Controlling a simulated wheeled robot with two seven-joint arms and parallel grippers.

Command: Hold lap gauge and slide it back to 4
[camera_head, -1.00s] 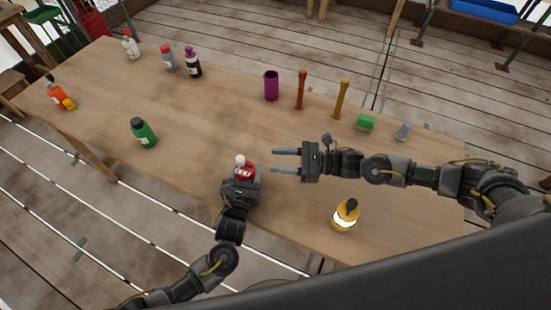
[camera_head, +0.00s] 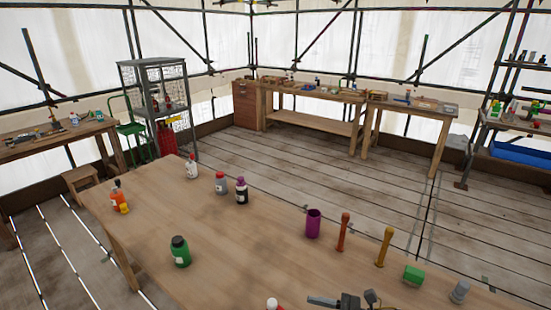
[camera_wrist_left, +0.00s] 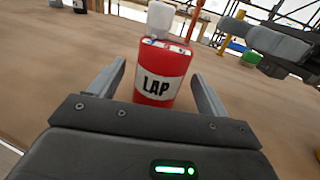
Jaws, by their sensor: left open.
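The lap gauge (camera_wrist_left: 160,78) is a red bottle with a white cap and a white LAP label. It stands upright on the table between the fingers of my open left gripper (camera_wrist_left: 158,72), with a visible gap on each side. In the head view only its white cap (camera_head: 272,303) shows at the bottom edge, and my left gripper is out of that view. My right gripper (camera_head: 322,303) is cut off at the bottom edge, just right of the cap. One finger shows, at the upper side of its body, and the fingers look apart and empty.
On the table (camera_head: 215,262) stand a green bottle (camera_head: 180,252), an orange bottle (camera_head: 117,195), a purple cup (camera_head: 313,223), an orange post (camera_head: 342,232), a yellow post (camera_head: 383,247) and a green block (camera_head: 413,275). Shelves (camera_head: 515,85) and workbenches (camera_head: 305,92) stand beyond, across open floor.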

